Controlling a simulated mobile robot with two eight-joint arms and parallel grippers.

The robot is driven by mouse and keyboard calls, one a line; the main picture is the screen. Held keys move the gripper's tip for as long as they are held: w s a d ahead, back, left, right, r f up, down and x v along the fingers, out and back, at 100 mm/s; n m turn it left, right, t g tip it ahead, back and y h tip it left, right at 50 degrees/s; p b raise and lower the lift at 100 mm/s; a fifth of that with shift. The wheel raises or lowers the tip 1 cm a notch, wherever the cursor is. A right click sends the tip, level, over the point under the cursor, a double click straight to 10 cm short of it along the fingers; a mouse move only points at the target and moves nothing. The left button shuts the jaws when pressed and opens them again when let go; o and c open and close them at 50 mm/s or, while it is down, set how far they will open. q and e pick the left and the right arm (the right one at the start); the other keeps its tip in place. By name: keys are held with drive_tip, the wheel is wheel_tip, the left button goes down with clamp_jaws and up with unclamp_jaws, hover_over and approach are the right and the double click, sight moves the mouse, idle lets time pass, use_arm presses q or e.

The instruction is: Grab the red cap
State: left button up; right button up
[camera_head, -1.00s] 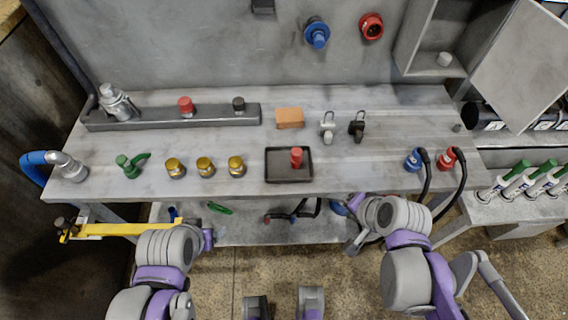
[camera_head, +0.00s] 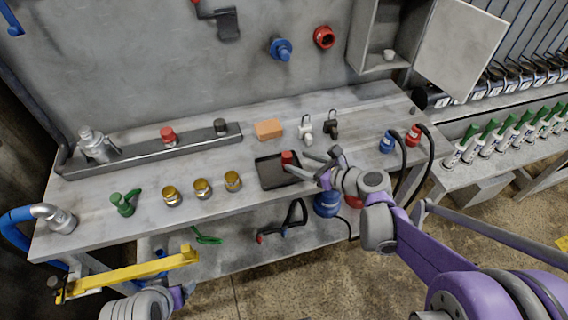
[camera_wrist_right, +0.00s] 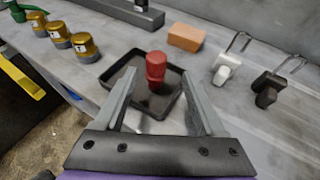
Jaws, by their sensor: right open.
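A red cap (camera_head: 288,158) stands upright in a dark shallow tray (camera_head: 269,184) on the grey workbench. My right gripper (camera_head: 303,166) is open and reaches over the tray's right side; one finger partly covers the cap in the head view. In the right wrist view the red cap (camera_wrist_right: 155,68) and the tray (camera_wrist_right: 115,72) lie ahead of the open fingers (camera_wrist_right: 158,76). The cap shows between the fingertips; I cannot tell whether they touch it.
Another red part (camera_head: 168,135) sits on the long grey rack (camera_head: 110,157). Gold caps (camera_head: 202,188) stand left of the tray. An orange block (camera_head: 269,130) and white (camera_head: 305,130) and black (camera_head: 331,126) hooked parts stand behind it. Blue (camera_head: 387,142) and red (camera_head: 413,136) cabled connectors are at right.

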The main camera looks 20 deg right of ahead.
drive_tip(key=x, duration=0.2)
drive_tip(key=shift+w+a+f, duration=0.1)
drive_tip(key=shift+w+f, duration=0.05)
drive_tip(key=shift+w, duration=0.15)
drive_tip(key=x, duration=0.4)
drive_tip(key=shift+w+a, duration=0.15)
drive_tip(key=shift+a, duration=0.4)
drive_tip(key=shift+w+a+f, duration=0.2)
drive_tip(key=shift+w, duration=0.25)
clamp_jaws()
